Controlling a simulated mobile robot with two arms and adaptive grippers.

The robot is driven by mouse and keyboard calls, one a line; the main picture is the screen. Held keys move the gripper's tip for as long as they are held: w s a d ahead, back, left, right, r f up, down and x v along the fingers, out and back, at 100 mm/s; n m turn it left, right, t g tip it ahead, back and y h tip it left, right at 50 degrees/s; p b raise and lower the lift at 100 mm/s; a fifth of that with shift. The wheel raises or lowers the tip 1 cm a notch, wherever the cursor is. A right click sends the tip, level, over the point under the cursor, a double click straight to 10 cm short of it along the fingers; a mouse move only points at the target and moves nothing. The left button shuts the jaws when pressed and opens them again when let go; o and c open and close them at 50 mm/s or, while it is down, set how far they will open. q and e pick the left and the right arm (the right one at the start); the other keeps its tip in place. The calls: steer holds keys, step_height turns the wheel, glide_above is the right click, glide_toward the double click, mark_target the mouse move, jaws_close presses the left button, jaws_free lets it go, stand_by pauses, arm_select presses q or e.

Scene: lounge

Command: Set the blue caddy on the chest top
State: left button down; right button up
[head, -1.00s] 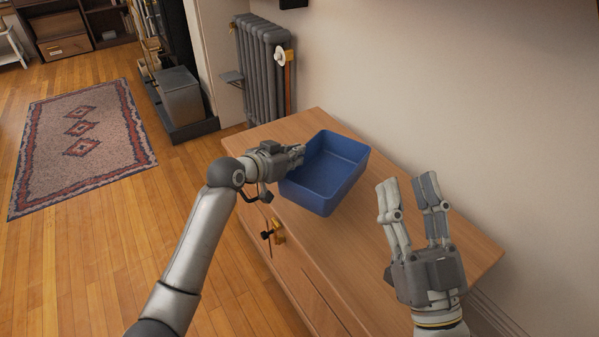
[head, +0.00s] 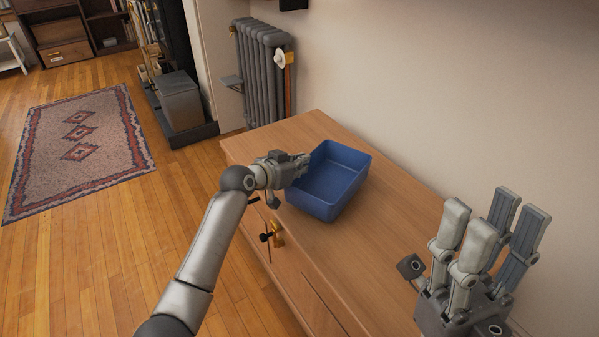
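The blue caddy (head: 338,200) is an open rectangular bin, upright over the wooden chest top (head: 385,240), toward its far end. It looks to be at or very near the surface; its underside is hidden, so I cannot tell whether it touches. My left gripper (head: 303,164) is at the caddy's left wall, with its fingers at the rim and apparently shut on it; the finger contact is partly hidden. My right gripper (head: 488,230) is open and empty, fingers pointing up, over the near right part of the chest, apart from the caddy.
The chest top is bare around the caddy. A wall runs along its right side. A grey radiator (head: 262,75) stands behind the chest. Dark and brass handles (head: 276,237) stick out from the chest front. A patterned rug (head: 80,150) lies on the floor at left.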

arm_select(q)
steer(key=shift+f+b, duration=0.35)
steer(key=shift+f, duration=0.4)
steer(key=shift+f, duration=0.2)
steer(key=c, duration=1.6)
jaws_free()
steer(key=shift+c, duration=0.2)
